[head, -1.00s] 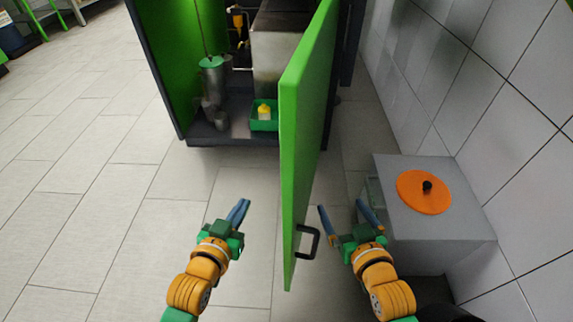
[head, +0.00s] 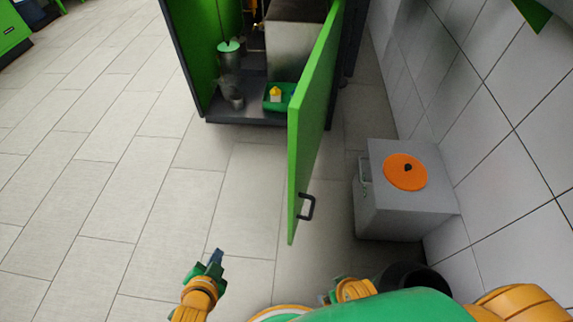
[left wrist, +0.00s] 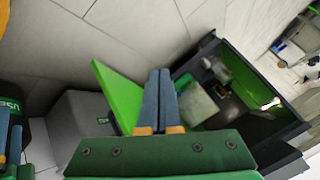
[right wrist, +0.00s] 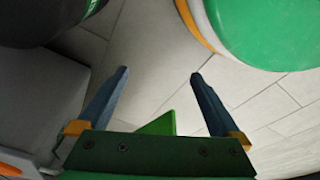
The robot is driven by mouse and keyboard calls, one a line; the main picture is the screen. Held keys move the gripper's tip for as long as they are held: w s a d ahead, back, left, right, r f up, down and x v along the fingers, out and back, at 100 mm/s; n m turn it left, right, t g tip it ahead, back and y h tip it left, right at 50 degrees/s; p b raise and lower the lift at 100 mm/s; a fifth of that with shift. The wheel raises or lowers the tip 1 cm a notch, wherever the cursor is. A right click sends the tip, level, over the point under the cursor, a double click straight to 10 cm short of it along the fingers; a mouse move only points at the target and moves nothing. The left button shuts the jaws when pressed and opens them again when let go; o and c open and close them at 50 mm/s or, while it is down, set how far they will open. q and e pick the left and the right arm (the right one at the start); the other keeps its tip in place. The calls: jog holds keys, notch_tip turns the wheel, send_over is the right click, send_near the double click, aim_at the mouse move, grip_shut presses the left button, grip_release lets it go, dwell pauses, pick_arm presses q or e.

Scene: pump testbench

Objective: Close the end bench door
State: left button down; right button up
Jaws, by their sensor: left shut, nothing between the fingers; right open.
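The green end bench door (head: 311,125) stands wide open, swung out from the right side of the bench cabinet, with a dark handle (head: 307,207) on its right face near the free end. It also shows in the left wrist view (left wrist: 118,92). My left gripper (head: 217,256) is shut and empty, in front of the door and to its left, apart from it. In the left wrist view its fingers (left wrist: 160,100) are together. My right gripper (right wrist: 160,85) is open and empty; in the head view it is mostly hidden behind my own arm. A green corner (right wrist: 160,125) shows between its fingers.
The open cabinet (head: 200,60) holds a metal canister (head: 229,62) and a green tray (head: 289,92) with a yellow-topped bottle. A grey box (head: 400,205) with an orange disc stands right of the door by the tiled wall (head: 480,100). The floor to the left is clear.

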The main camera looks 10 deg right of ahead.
pick_arm(q)
jog(key=w+d+r+m+t+h+p, duration=0.1)
jog(key=d+r+m+t+h+p, duration=0.45)
jog(key=r, duration=0.85)
jog(key=m+g+h+p, duration=0.3)
jog(key=m+h+p, duration=0.3)
jog(key=m, duration=0.6)
send_near(295, 176)
jog(key=s+d+r, duration=0.3)
jog(key=s+d, duration=0.1)
jog(key=r+b+x, duration=0.1)
jog(key=b+x, duration=0.1)
jog(key=x, duration=0.7)
jog(key=shift+t, duration=0.45)
jog(key=w+a, duration=0.1)
jog(key=w+a+p, duration=0.1)
jog(key=a, duration=0.1)
jog(key=shift+w+a+f, duration=0.1)
jog(key=shift+a+f, duration=0.1)
jog(key=shift+a, duration=0.1)
pick_arm(e)
jog(key=s+d+r+g, duration=0.1)
jog(key=s+r, duration=0.3)
jog(key=s, duration=0.7)
jog(key=shift+d, duration=0.5)
pick_arm(q)
jog(key=shift+a+h, duration=0.15)
jog(key=shift+h, duration=0.1)
